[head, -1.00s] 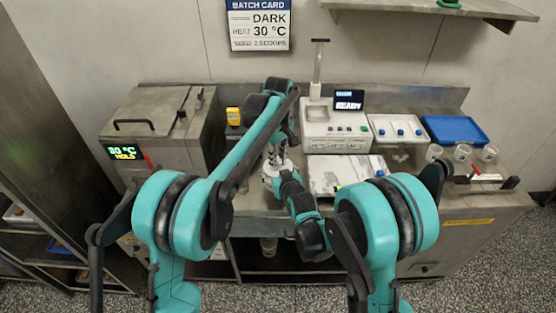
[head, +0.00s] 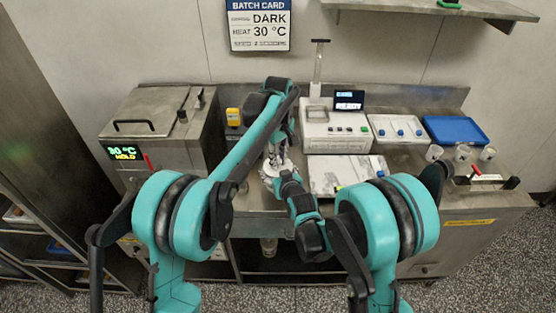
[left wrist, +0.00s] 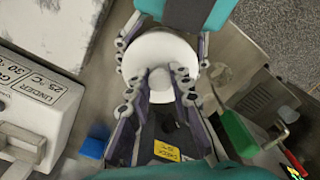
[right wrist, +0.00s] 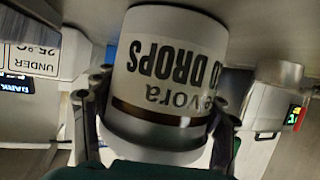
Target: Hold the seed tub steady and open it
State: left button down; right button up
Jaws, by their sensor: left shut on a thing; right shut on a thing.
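The seed tub is a white cylinder with a dark band and "DROPS" lettering, filling the middle of the right wrist view (right wrist: 168,75). My right gripper (right wrist: 155,115) is shut on the tub's body, one finger on each side. In the left wrist view, the tub's round white lid (left wrist: 165,48) shows from above with a small knob (left wrist: 160,79) at its middle. My left gripper (left wrist: 160,84) comes from above and is shut on this knob. The lid looks seated on the tub. In the head view, my left gripper (head: 275,155) partly hides the tub.
A heating box (head: 155,125) showing 30 °C stands to the left. A white machine (head: 335,125) with a display stands behind right, with a pale slab (head: 340,172) before it. A blue tray (head: 455,130) and several small cups (head: 462,153) are farther right.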

pick_arm(q)
jog(key=shift+r, duration=0.15)
jog(key=shift+r, duration=0.9)
jog(key=shift+r, duration=2)
pick_arm(e)
jog(key=o, duration=1.8)
jog(key=shift+o, duration=0.2)
